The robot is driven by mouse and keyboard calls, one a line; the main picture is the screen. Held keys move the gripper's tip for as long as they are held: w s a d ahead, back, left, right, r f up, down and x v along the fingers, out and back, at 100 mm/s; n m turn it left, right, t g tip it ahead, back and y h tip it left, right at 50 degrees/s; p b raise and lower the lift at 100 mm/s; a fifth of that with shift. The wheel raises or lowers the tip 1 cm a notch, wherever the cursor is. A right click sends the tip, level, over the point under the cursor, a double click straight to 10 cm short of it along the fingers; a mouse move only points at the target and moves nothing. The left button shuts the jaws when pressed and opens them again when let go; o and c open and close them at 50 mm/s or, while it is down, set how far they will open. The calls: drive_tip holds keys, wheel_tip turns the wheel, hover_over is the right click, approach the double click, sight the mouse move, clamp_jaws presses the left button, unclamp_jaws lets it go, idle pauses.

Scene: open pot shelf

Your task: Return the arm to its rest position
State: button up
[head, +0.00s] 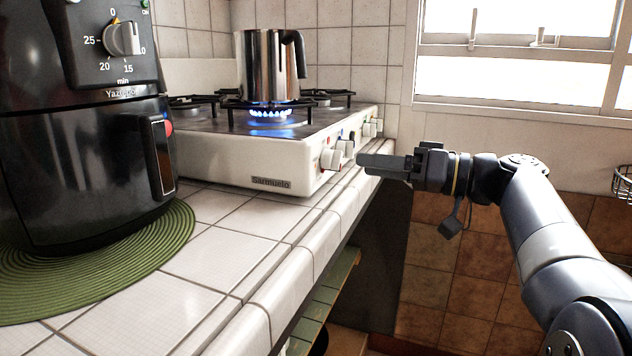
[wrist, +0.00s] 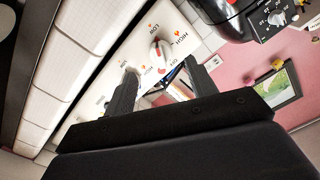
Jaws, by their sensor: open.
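My gripper (head: 368,164) is in front of the white stove's knob panel, at about knob height, with my arm reaching in from the right. In the wrist view my gripper (wrist: 160,68) has its two dark fingers apart with nothing held between them. A white and red stove knob (wrist: 158,48) shows just beyond the fingertips; I cannot tell whether they touch it. In the head view a knob (head: 331,159) stands close left of the fingertips. Under the steel pot (head: 270,67) a blue flame (head: 270,113) burns.
The white stove (head: 240,165) stands on the tiled counter (head: 215,240), whose front edge runs below my gripper. A black air fryer (head: 80,150) sits on a green mat (head: 120,270) at left. A wire basket (head: 623,182) is at far right. Open space lies right of the counter.

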sight(341, 159)
drive_tip(key=b+x, duration=0.1)
drive_tip(key=x, duration=0.5)
drive_tip(key=shift+a+f, duration=0.1)
drive_tip(key=shift+a, duration=0.2)
drive_tip(key=shift+d+r+m+p, duration=0.25)
drive_tip(key=shift+r+m+p, duration=0.15)
drive_tip(key=shift+p, duration=0.3)
drive_tip(key=m+p, duration=0.5)
drive_tip(key=p, duration=0.2)
drive_tip(key=m+p, duration=0.5)
drive_tip(key=p, duration=0.4)
drive_tip(key=shift+m+p, duration=0.3)
drive_tip(key=shift+m, duration=0.1)
drive_tip(key=m+p, duration=0.6)
drive_tip(key=p, duration=0.5)
drive_tip(key=shift+p, duration=0.35)
drive_tip(key=m+p, duration=0.4)
drive_tip(key=p, duration=0.2)
drive_tip(key=shift+f+m+p, duration=0.1)
drive_tip(key=shift+m+p, duration=0.4)
drive_tip(key=shift+p, duration=0.55)
drive_tip(key=shift+d+f, duration=0.1)
drive_tip(key=shift+f, duration=0.05)
